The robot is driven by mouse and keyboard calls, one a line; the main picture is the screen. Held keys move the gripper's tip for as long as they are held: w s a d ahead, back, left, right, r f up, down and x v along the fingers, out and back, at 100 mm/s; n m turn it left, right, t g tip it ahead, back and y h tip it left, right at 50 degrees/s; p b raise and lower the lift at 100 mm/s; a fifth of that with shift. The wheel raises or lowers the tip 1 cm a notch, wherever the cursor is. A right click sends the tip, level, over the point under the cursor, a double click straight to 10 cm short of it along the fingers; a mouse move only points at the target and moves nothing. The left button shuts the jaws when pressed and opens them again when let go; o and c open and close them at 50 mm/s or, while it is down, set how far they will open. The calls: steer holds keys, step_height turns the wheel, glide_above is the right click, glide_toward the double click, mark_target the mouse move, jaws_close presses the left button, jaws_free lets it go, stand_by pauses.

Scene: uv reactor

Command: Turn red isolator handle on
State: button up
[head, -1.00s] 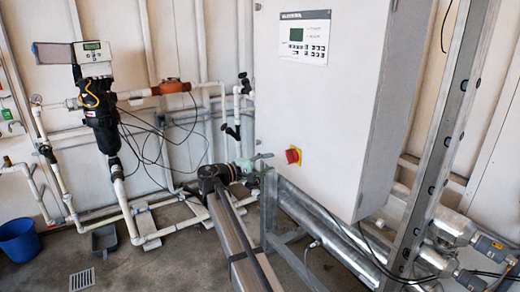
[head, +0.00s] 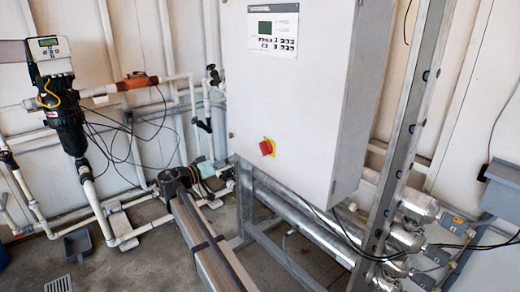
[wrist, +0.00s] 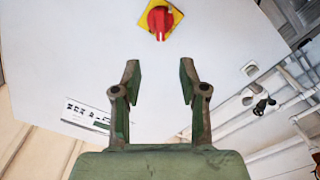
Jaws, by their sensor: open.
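The red isolator handle (head: 267,147) is on a yellow plate low on the front of the white cabinet (head: 285,100). In the wrist view, the red handle (wrist: 160,19) is at the top centre, with its yellow plate around it partly cut by the frame edge. My gripper (wrist: 160,75) is open and empty, with its two green fingers apart. The fingertips point toward the handle side of the picture and appear short of it, not touching it. The cabinet's front face fills most of the wrist view.
A control panel (head: 273,28) with a small screen is high on the cabinet. Metal pipes (head: 330,245) run below it and an upright steel post (head: 405,130) stands to its right. White pipework and a black valve unit (head: 65,120) are at the left.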

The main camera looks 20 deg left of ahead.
mark_target(261, 149)
steer(key=p+x, duration=0.2)
steer(key=x, duration=1.3)
steer(key=shift+a, duration=0.15)
steer(key=shift+c, duration=0.4)
jaws_close()
